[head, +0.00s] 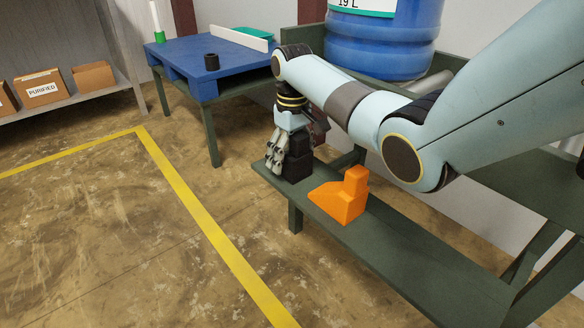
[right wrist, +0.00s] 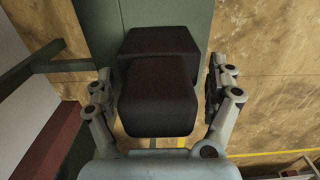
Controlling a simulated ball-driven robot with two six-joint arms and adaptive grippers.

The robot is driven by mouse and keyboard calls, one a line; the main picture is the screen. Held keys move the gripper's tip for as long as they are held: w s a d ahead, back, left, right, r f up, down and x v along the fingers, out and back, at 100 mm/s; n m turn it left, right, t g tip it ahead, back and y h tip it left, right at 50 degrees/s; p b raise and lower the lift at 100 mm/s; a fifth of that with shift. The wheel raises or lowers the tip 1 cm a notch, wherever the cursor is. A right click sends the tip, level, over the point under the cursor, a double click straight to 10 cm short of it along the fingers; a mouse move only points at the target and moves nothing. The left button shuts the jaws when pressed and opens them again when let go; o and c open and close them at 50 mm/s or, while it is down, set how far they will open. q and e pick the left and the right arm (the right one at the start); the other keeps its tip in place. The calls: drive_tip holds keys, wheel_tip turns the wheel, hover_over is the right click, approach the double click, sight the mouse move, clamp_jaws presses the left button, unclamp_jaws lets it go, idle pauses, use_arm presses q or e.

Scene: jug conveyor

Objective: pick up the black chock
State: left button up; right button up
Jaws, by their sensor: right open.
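The black chock (head: 298,158) stands at the far left end of the low dark green bench (head: 400,258). In the right wrist view the black chock (right wrist: 160,90) fills the middle, with a taller block part and a lower part behind it. My right gripper (head: 283,160) points down at the chock. In the right wrist view my right gripper (right wrist: 160,95) is open, with one finger on each side of the chock. A narrow gap shows beside the fingers; I cannot tell whether either touches. My left gripper is not in view.
An orange chock (head: 342,196) sits on the bench just right of the black one. A large blue jug (head: 385,40) stands behind on a green frame. Open floor lies to the left.

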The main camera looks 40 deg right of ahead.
drive_tip(key=c, duration=1.5)
